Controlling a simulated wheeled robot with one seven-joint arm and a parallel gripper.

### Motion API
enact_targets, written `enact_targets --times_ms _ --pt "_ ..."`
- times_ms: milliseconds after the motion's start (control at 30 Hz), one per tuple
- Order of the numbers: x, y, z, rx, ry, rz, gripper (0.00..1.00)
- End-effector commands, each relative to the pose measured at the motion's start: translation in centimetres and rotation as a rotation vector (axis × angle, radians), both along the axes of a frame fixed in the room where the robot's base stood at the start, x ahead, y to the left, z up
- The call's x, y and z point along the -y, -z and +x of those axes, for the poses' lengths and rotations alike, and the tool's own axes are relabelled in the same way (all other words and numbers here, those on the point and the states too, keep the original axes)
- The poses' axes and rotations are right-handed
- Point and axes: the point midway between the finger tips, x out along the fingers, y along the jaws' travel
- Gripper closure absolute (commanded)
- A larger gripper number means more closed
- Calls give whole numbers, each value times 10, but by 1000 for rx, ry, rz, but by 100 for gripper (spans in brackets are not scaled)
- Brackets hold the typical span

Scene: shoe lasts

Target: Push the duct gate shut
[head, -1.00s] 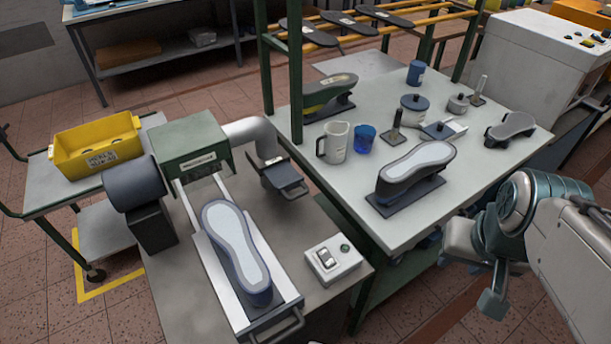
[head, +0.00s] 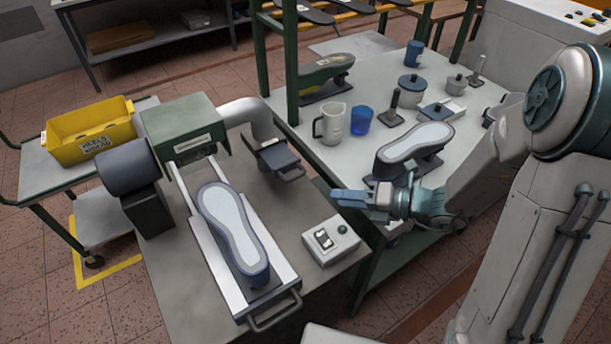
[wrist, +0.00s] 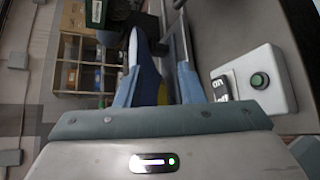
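The duct gate (head: 278,158) is a dark flat plate with a loop handle, at the lower end of the light grey bent duct (head: 246,115). The plate stands out from the duct toward the front. My gripper (head: 347,198) is right of and nearer the camera than the gate, apart from it, above the gap between the two benches. Its blue fingers point left. In the wrist view, the gripper (wrist: 158,90) shows a gap between its fingers and holds nothing. I cannot make out the gate clearly in the wrist view.
A switch box (head: 330,242) sits on the left bench, right of a shoe last (head: 232,228) on a slide. The wrist view shows the box (wrist: 255,82) too. Another last (head: 415,142), a jug (head: 331,124) and a blue cup (head: 361,120) stand on the right table.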

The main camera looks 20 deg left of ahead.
Motion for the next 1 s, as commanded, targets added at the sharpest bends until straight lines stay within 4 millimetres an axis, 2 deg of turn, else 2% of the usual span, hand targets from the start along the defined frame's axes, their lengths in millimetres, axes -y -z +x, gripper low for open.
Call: enact_targets --times_ms 33,100,200,367,467,1000 --pt "-1 11 10 -106 78 41 65" --pt "-1 21 23 -230 175 94 65" --pt "1 32 36 -352 274 149 65" --pt "1 39 46 -432 337 188 65" --pt "-6 41 48 -437 341 190 65" --pt "-104 62 78 -432 336 186 65"
